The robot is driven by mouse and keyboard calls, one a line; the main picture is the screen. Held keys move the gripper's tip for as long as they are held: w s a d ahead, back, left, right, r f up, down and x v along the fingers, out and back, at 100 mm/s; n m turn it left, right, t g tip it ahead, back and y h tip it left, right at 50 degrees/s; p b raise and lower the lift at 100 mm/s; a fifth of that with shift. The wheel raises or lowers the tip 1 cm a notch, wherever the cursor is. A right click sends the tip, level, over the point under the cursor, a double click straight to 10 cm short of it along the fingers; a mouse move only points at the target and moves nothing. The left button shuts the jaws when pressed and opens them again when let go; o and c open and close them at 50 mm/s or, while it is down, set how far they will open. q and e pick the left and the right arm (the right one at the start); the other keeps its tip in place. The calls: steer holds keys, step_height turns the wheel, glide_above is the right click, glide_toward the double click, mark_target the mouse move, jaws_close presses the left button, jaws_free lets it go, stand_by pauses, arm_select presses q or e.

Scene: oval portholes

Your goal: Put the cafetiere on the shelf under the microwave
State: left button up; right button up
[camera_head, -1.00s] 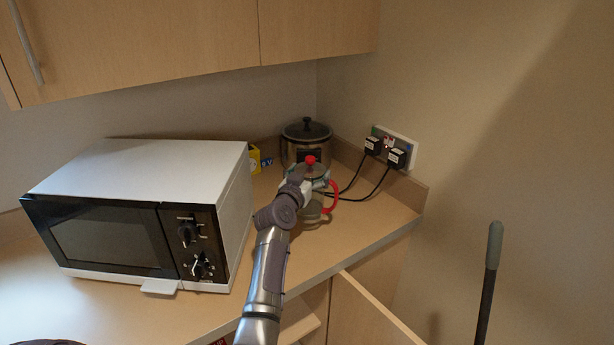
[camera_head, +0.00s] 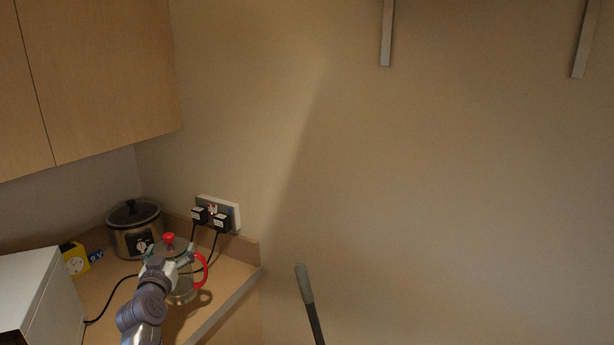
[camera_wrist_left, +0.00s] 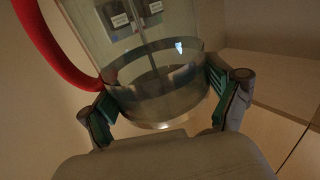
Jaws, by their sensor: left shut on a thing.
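The cafetiere (camera_head: 182,291) is a glass jug with a red knob and a red handle, at the lower left in the head view. In the left wrist view the cafetiere (camera_wrist_left: 155,75) fills the middle, with its red handle at the left. My left gripper (camera_head: 172,268) is shut on it, with one finger on each side of the glass in the left wrist view (camera_wrist_left: 165,97). Part of the jug is hidden behind my left arm. The microwave (camera_head: 40,293) shows only its white side and top at the left edge. The shelf under it is not in view. My right gripper is not in view.
A slow cooker (camera_head: 135,228) stands behind the cafetiere in the corner. Plugs with black cables (camera_head: 211,217) sit in a wall socket beside it. A yellow item (camera_head: 74,259) lies near the microwave. A grey-tipped pole (camera_head: 304,284) stands to the right of the counter edge (camera_head: 232,301).

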arm_select(q)
steer(key=s+d+f+m+h+b, duration=0.1)
steer(key=s+d+f, duration=0.3)
steer(key=s+d, duration=0.3)
steer(key=s+d+f+h+b, duration=0.15)
steer(key=s+d+f, duration=0.25)
steer(key=s, duration=0.5)
steer(key=s+d+f+m+h+b, duration=0.1)
steer(key=s+d+f, duration=0.45)
steer(key=s, duration=0.35)
steer(key=s+d+r+b, duration=0.1)
steer(key=s+d+r, duration=0.2)
steer(key=s, duration=0.6)
steer(key=shift+s+d+r, duration=0.3)
steer(key=shift+d+r, duration=0.1)
steer(key=shift+d, duration=0.1)
